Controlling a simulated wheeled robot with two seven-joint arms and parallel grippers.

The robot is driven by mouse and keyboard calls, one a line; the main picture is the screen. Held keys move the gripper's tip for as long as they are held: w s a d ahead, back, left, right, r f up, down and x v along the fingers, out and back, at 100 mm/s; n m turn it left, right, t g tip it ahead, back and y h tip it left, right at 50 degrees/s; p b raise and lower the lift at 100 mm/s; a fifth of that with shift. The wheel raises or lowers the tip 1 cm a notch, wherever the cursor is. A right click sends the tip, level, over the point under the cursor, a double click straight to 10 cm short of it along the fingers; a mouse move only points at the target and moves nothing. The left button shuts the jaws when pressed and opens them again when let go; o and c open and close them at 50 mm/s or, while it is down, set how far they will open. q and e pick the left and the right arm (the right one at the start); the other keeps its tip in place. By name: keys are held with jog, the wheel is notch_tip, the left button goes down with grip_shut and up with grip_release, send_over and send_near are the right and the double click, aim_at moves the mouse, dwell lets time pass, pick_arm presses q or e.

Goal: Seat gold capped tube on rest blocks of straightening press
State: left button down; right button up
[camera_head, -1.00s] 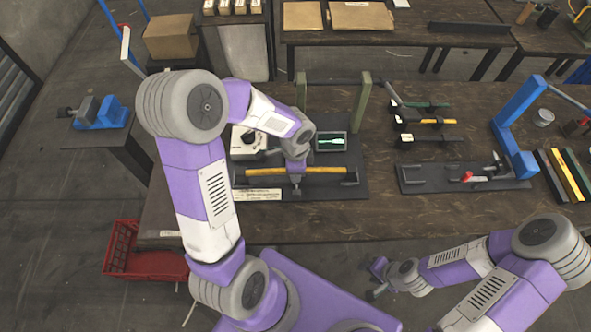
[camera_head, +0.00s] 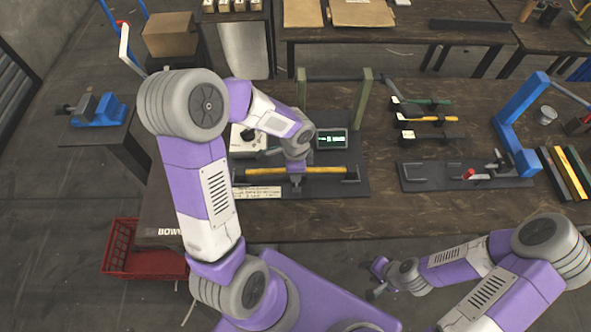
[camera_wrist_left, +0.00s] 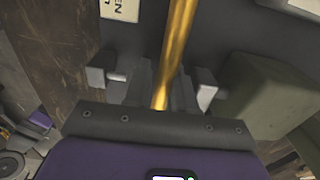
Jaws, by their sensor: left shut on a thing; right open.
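A long gold tube (camera_head: 262,171) lies crosswise over the front of the straightening press's dark base (camera_head: 330,190). Its ends are at the dark rest blocks, the right one (camera_head: 350,174) showing clearly; I cannot tell whether the tube touches them. My left gripper (camera_head: 296,181) comes down from above and is shut on the tube near its middle. In the left wrist view the tube (camera_wrist_left: 180,40) runs between the fingers of my left gripper (camera_wrist_left: 165,88). My right gripper (camera_head: 377,279) is open and empty, in front of the table, away from the press.
Green posts (camera_head: 363,98) stand behind the tube. A small display (camera_head: 332,140) and a white box (camera_head: 243,138) are behind it. A rack with other tubes (camera_head: 430,120) and a second fixture with a red-tipped lever (camera_head: 468,174) are to the right. A red crate (camera_head: 130,260) is on the floor.

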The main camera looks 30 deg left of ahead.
pick_arm(q)
jog(key=c, duration=0.9)
grip_release()
jog(key=shift+o, duration=0.2)
jog(key=shift+r+p, duration=1.3)
jog(key=shift+r, duration=2.55)
